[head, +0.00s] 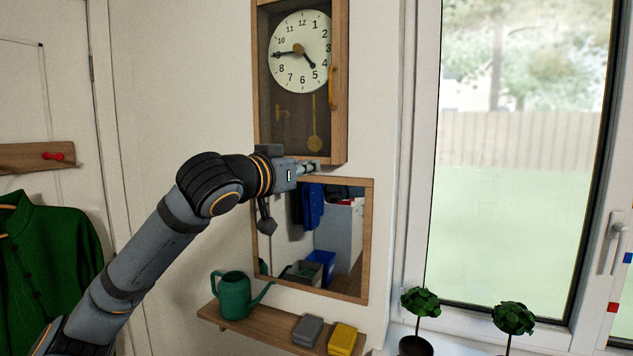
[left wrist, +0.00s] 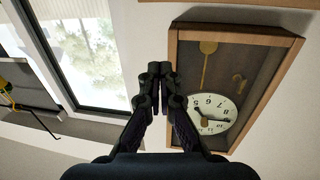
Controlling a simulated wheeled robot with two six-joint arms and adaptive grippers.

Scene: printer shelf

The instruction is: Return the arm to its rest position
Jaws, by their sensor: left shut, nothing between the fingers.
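My left arm (head: 155,245) reaches in from the lower left of the head view. Its gripper (head: 314,167) is at the lower edge of the wooden wall clock (head: 342,110), just above the mirror. In the left wrist view the two dark fingers (left wrist: 160,85) are together with nothing between them. The clock also shows there, upside down, to the right of the fingers (left wrist: 240,85). Whether the gripper touches the clock or mirror frame, I cannot tell. My right gripper is not in either view.
The framed mirror (head: 369,245) hangs below the clock. Under it, a wooden shelf (head: 262,330) holds a green watering can (head: 235,296), a grey block (head: 307,330) and a yellow block (head: 342,339). A window (head: 500,200) and potted plants (head: 421,302) are at right; a green coat (head: 45,260) hangs left.

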